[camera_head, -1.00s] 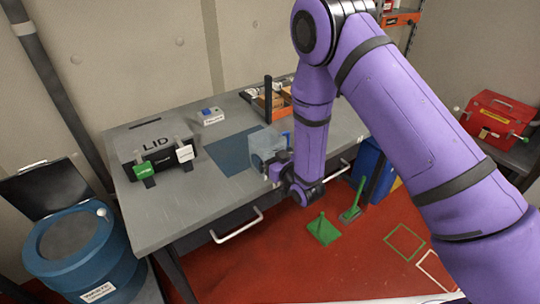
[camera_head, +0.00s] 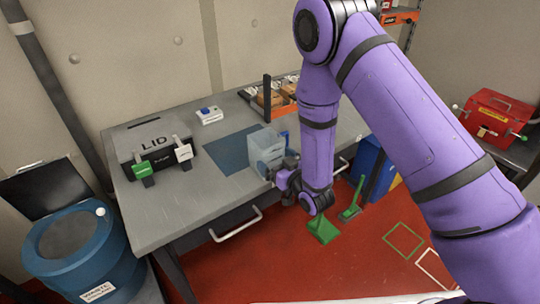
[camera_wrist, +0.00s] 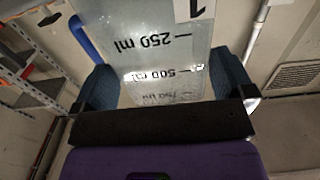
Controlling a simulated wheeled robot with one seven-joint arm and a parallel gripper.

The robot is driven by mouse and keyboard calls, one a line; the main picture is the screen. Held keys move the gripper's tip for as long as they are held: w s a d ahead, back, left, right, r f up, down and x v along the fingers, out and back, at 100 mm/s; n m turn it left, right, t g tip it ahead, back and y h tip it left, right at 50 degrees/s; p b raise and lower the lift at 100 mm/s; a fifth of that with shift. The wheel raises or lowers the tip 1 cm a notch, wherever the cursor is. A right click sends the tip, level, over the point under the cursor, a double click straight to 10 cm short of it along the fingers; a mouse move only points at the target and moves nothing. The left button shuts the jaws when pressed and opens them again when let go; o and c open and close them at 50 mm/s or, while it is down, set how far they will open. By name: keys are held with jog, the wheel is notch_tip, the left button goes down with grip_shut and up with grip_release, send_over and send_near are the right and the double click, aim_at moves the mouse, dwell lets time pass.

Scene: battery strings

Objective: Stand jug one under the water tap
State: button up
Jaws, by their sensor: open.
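Jug one (camera_head: 266,152) is a clear, box-like jug with a blue handle. It stands upright on the grey bench at the right end of the dark blue mat (camera_head: 228,152). In the wrist view, the jug (camera_wrist: 160,62) shows a "1" label and millilitre marks, upside down. My gripper (camera_head: 279,173) is open at the jug's near side. In the wrist view, the dark fingers of my gripper (camera_wrist: 163,88) stand either side of the jug wall; I cannot tell whether they touch it. I cannot make out a water tap in these views.
A grey box marked LID (camera_head: 152,146) with green and white tags stands left on the bench (camera_head: 185,215). A small white block with a blue button (camera_head: 209,115) and an orange-fronted rack (camera_head: 283,110) are behind. A blue waste drum (camera_head: 75,245) stands left.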

jog(key=v, duration=0.8)
